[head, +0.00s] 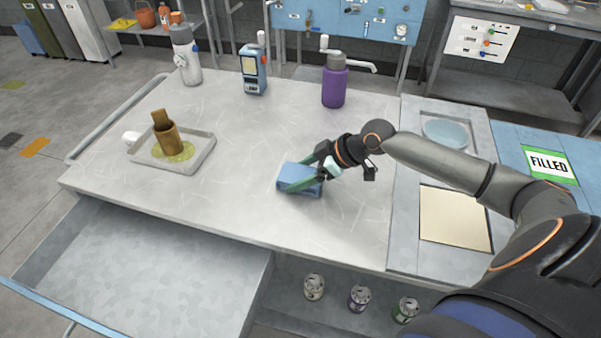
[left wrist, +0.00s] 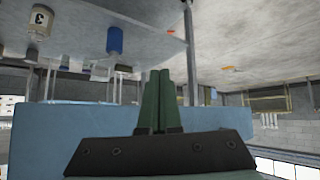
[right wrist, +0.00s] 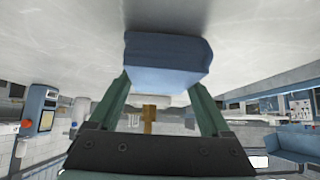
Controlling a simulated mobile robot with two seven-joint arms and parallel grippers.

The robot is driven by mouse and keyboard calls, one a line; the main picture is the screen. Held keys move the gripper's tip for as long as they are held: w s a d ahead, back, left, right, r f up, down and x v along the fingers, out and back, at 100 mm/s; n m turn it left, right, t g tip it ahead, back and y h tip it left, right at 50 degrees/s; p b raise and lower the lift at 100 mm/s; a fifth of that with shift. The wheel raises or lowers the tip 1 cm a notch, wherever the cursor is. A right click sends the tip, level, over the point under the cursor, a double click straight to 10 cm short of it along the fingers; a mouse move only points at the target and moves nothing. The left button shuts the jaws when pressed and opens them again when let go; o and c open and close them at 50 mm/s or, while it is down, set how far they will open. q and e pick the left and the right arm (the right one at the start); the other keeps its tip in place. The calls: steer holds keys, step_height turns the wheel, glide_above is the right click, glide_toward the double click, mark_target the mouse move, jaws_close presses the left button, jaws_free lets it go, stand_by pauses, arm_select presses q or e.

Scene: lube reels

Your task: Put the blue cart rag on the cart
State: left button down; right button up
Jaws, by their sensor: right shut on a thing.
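The blue cart rag (head: 294,173) is a folded block at the middle of the pale grey top of the cart (head: 250,130). My right gripper (head: 303,177) is shut on it, with one green finger on each side. The rag also shows between the fingertips in the right wrist view (right wrist: 167,62), close to the grey surface. I cannot tell whether it touches the top. My left gripper (left wrist: 158,100) shows in the left wrist view with its green fingers together and nothing between them; it is not in the head view.
A tray (head: 200,158) with a brown pot (head: 167,137) stands at left. A grey bottle (head: 186,57), a blue device (head: 254,72) and a purple bottle (head: 335,85) line the back. An open drawer (head: 140,275) juts out in front. Several cans stand below.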

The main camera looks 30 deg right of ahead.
steer(key=o, duration=1.2)
steer(key=shift+f, duration=0.15)
steer(key=shift+c, duration=0.2)
steer(key=shift+d+r, duration=0.1)
steer(key=shift+r, duration=0.2)
steer(key=v, duration=0.7)
steer(key=shift+s+f, duration=0.1)
steer(key=shift+s, duration=0.05)
steer(key=shift+p+v, duration=0.55)
steer(key=shift+v, duration=0.4)
steer(key=shift+p+v, duration=1.4)
steer(key=shift+p, duration=0.5)
